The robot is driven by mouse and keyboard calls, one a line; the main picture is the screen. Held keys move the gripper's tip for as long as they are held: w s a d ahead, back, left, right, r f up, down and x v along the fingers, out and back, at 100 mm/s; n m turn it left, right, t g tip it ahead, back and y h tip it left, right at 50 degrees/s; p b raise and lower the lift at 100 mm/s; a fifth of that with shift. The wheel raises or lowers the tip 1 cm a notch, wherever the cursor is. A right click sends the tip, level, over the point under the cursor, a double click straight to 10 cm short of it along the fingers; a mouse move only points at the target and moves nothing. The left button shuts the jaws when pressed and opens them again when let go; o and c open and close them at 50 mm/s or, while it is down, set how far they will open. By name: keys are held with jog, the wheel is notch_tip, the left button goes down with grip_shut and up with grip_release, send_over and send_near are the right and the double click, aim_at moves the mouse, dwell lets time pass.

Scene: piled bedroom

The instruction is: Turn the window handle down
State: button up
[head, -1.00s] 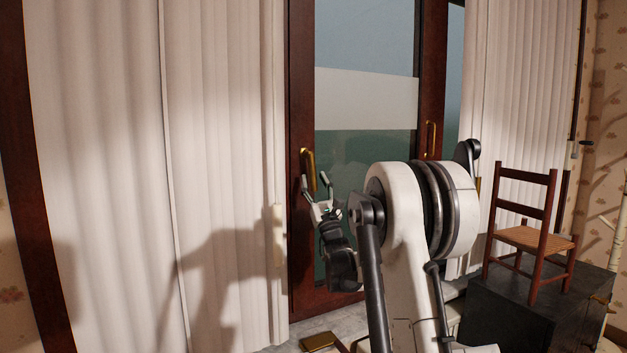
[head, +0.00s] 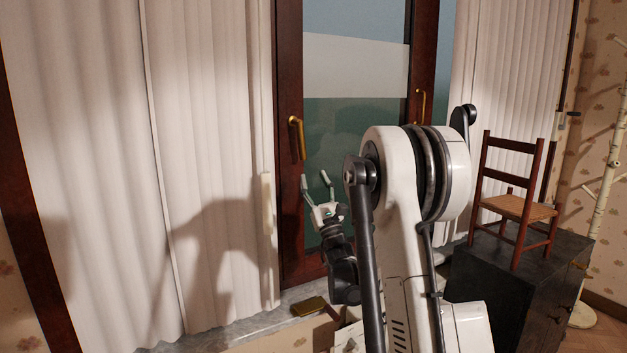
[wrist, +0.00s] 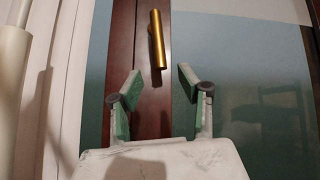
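The gold window handle (head: 298,138) is on the dark wood window frame, left of the glass. Its grip hangs downward, slightly slanted, from its mount at the top. In the wrist view the handle (wrist: 158,42) is upright near the top, just beyond my fingertips. My gripper (head: 316,182) is open and empty, with its fingers pointing up below the lower end of the handle. In the wrist view the two fingers of my gripper (wrist: 159,78) stand apart with the handle's lower end above the gap. No contact is visible.
A second gold handle (head: 420,105) is on the frame further right. White curtains (head: 205,150) hang on both sides. A wooden chair (head: 515,205) stands on a dark cabinet (head: 515,290) at right. A small brown object (head: 308,307) lies on the grey sill below.

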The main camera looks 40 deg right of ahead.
jog(key=shift+r, duration=0.1)
jog(key=shift+c, duration=1.4)
jog(key=r+n+y+p, duration=0.1)
jog(key=n+y, duration=0.1)
jog(key=d+r+n+y+p, duration=0.1)
jog(key=r+n+y, duration=0.1)
jog(key=n, duration=0.1)
jog(key=d+r+n+y+p, duration=0.1)
jog(key=r+n+y+p, duration=0.1)
jog(key=shift+w+r+n, duration=0.2)
jog(key=shift+n, duration=0.2)
grip_shut()
jog(key=s+d+r+n+g+y+p, duration=0.2)
jog(key=d+r+n+g+y+p, duration=0.1)
jog(key=d+n+g+p, duration=0.4)
jog(key=s+d+r+n+g+y+p, duration=0.25)
jog(key=d+n+g+p, duration=0.2)
jog(key=n, duration=0.55)
jog(key=w+a+f+p, duration=0.1)
jog(key=w+a+p, duration=0.2)
jog(key=w+a, duration=0.6)
jog(key=shift+w+a+f+y, duration=0.2)
jog(key=shift+w+f+y, duration=0.15)
jog(key=shift+w+y, duration=0.15)
